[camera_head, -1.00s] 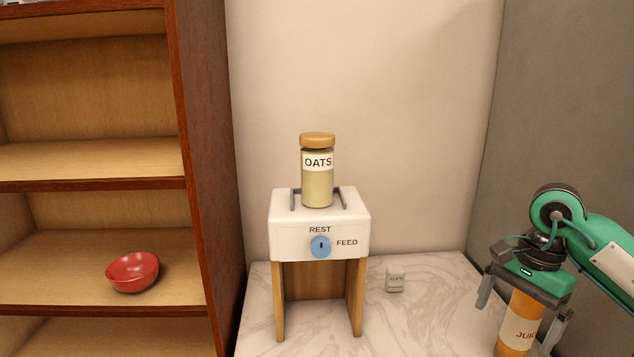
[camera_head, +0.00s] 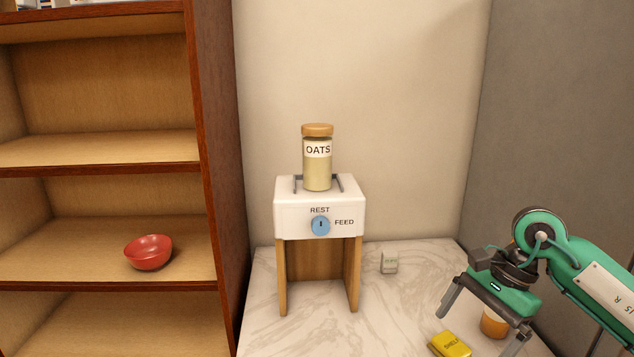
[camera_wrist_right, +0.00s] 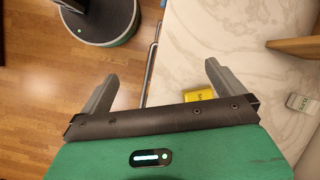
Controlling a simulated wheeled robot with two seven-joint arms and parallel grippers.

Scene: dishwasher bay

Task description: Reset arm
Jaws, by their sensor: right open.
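My right gripper (camera_head: 478,332) is open and empty, above the right part of the marble counter in the head view. Its two spread fingers also show in the right wrist view (camera_wrist_right: 160,72), with nothing between them. The orange juice container (camera_head: 494,324) stands behind the gripper and is partly hidden by it. My left gripper is in neither view.
The white dispenser (camera_head: 320,207) holds an oats jar (camera_head: 317,165); its blue knob (camera_head: 321,226) sits below REST. A red bowl (camera_head: 149,252) sits in the shelf unit (camera_head: 217,170).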

